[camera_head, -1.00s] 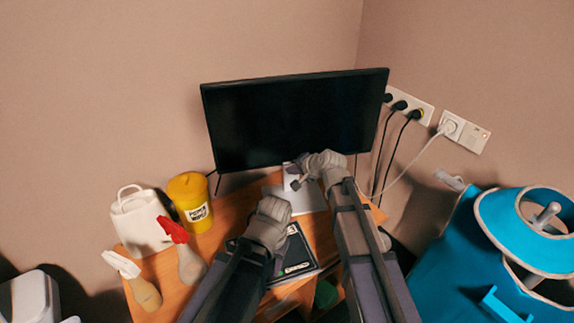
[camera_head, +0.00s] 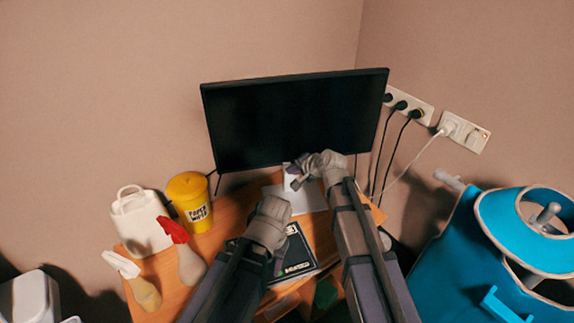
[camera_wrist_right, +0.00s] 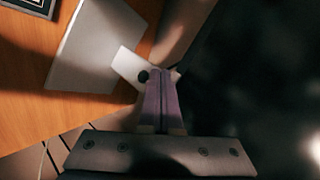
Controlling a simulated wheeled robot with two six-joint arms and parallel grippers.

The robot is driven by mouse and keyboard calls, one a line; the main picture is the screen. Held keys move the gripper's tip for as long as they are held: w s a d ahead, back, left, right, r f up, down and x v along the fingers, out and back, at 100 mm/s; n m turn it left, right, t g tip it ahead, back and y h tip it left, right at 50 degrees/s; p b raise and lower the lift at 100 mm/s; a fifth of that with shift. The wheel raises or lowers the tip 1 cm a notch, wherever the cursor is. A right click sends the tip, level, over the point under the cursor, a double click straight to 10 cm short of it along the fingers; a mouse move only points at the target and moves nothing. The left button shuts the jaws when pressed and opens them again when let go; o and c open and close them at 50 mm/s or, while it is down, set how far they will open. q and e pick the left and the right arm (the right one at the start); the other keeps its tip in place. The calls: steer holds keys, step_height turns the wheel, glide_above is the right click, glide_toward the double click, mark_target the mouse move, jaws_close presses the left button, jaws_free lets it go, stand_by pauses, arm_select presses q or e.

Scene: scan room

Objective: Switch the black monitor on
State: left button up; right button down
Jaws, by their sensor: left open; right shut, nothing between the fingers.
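The black monitor (camera_head: 295,120) stands at the back of the wooden desk, and its screen is dark. My right gripper (camera_head: 294,178) is shut and empty at the monitor's lower edge, near the middle. In the right wrist view the shut purple fingers (camera_wrist_right: 162,98) point at a pale plate with a small round dark spot (camera_wrist_right: 144,75) beside their tips; I cannot tell whether they touch it. The dark monitor back or screen (camera_wrist_right: 250,70) fills the right side there. My left gripper (camera_head: 276,264) is open over the desk's front, its fingers mostly hidden by the wrist.
A black-framed box or book (camera_head: 298,255) lies under my left gripper. A yellow tub (camera_head: 190,200), a white bag (camera_head: 140,222) and two spray bottles (camera_head: 190,262) stand at the left. Sockets with cables (camera_head: 408,104) are on the right wall.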

stand_by(0.5)
steer(key=shift+w+a, duration=0.1)
steer(key=shift+w, duration=0.35)
steer(key=shift+w+a, duration=0.1)
steer(key=shift+w, duration=0.3)
stand_by(0.6)
steer(key=shift+s, duration=0.1)
steer(key=shift+s+d, duration=0.25)
steer(key=shift+s, duration=0.5)
steer(key=shift+s, duration=0.1)
steer(key=s, duration=0.2)
steer(key=s+d, duration=0.1)
steer(key=s, duration=0.1)
steer(key=shift+s+d, duration=0.1)
steer(key=shift+s, duration=0.25)
stand_by(0.7)
